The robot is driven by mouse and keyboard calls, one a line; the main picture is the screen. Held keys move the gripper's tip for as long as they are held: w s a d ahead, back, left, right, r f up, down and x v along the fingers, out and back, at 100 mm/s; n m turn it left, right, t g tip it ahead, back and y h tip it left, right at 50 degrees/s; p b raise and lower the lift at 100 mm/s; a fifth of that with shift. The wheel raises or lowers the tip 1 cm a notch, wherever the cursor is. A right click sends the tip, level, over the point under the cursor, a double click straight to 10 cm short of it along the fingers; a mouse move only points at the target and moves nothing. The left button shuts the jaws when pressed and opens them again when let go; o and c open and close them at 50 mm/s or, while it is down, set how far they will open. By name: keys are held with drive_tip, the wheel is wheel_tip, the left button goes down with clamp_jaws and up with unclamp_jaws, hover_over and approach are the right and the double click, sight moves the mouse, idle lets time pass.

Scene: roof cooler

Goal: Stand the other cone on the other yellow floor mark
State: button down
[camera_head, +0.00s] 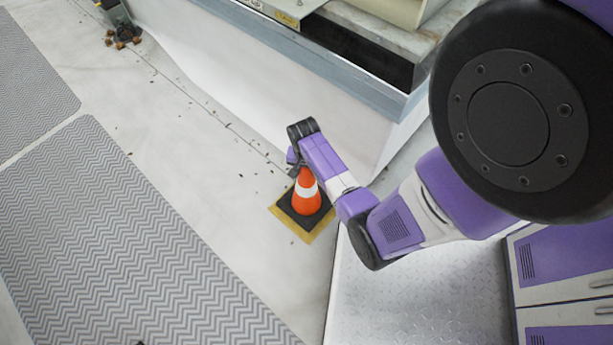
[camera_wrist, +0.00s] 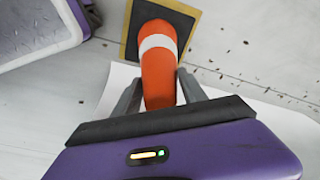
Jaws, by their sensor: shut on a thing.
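An orange cone (camera_head: 306,195) with a white band and a black square base is upright over a yellow floor mark (camera_head: 291,226). Yellow shows around the base's edges, and the base looks level on or very near the floor. My gripper (camera_head: 297,170) is shut on the cone's upper part, and my arm partly hides it in the head view. In the wrist view, the cone (camera_wrist: 157,75) lies between the two grey fingers of my gripper (camera_wrist: 160,90). The yellow mark (camera_wrist: 190,18) borders the black base there too. No second cone is clearly seen.
A grey-white cooler housing (camera_head: 290,75) with an open dark slot stands close behind the cone. Two zigzag-patterned grey walkway mats (camera_head: 120,240) (camera_head: 30,90) lie on the left. Brown debris (camera_head: 123,38) lies at the top left.

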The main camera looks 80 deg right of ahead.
sight(306, 186)
drive_tip(key=shift+f+b, duration=0.55)
drive_tip(key=shift+f, duration=1.25)
drive_tip(key=c, duration=0.6)
unclamp_jaws()
